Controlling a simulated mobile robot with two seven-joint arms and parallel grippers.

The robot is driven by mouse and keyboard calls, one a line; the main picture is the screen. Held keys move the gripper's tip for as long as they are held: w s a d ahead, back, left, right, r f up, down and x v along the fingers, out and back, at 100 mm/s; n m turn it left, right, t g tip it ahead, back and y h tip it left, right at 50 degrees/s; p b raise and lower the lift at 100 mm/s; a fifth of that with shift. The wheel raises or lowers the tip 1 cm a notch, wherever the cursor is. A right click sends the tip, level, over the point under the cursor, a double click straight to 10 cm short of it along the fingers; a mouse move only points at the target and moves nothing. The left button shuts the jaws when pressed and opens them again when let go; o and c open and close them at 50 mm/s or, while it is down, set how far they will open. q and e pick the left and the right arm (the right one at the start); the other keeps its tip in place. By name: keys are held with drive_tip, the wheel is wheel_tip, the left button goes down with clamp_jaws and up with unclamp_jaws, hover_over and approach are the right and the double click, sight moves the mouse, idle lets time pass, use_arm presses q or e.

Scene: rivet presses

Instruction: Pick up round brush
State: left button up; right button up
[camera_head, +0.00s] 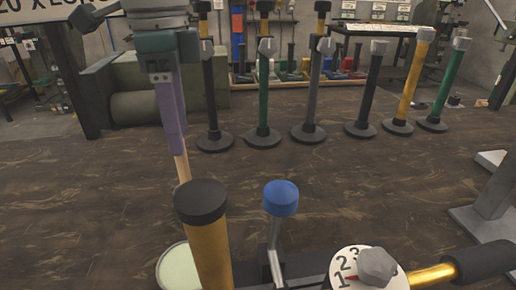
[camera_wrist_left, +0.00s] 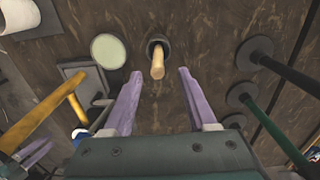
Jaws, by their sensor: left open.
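The round brush shows as a light wooden handle. In the left wrist view the handle (camera_wrist_left: 157,68) stands upright from a dark round base on the floor, between and beyond the fingertips. In the head view the handle (camera_head: 182,168) shows below the fingers; its lower part is hidden behind a yellow post. My left gripper (camera_head: 173,130) has purple fingers pointing down above the handle. In the left wrist view its fingers (camera_wrist_left: 160,75) are spread, with nothing clasped. A purple shape at the lower left of that view may be my right gripper (camera_wrist_left: 32,155); its jaws are unclear.
A black-capped yellow post (camera_head: 211,245), a blue-knobbed lever (camera_head: 281,198) and a numbered dial (camera_head: 345,268) stand in front. A pale green disc (camera_head: 178,272) lies near the brush. Several upright tools on round bases, including a green one (camera_head: 263,100), line the back. Floor between is clear.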

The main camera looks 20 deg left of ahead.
sight(186, 171)
use_arm(q)
wheel_tip(186, 171, down, 8)
drive_tip(key=shift+s+b, duration=0.15)
drive_tip(key=shift+b, duration=0.45)
drive_tip(key=shift+d, duration=0.1)
clamp_jaws()
drive_tip(key=shift+r, duration=0.1)
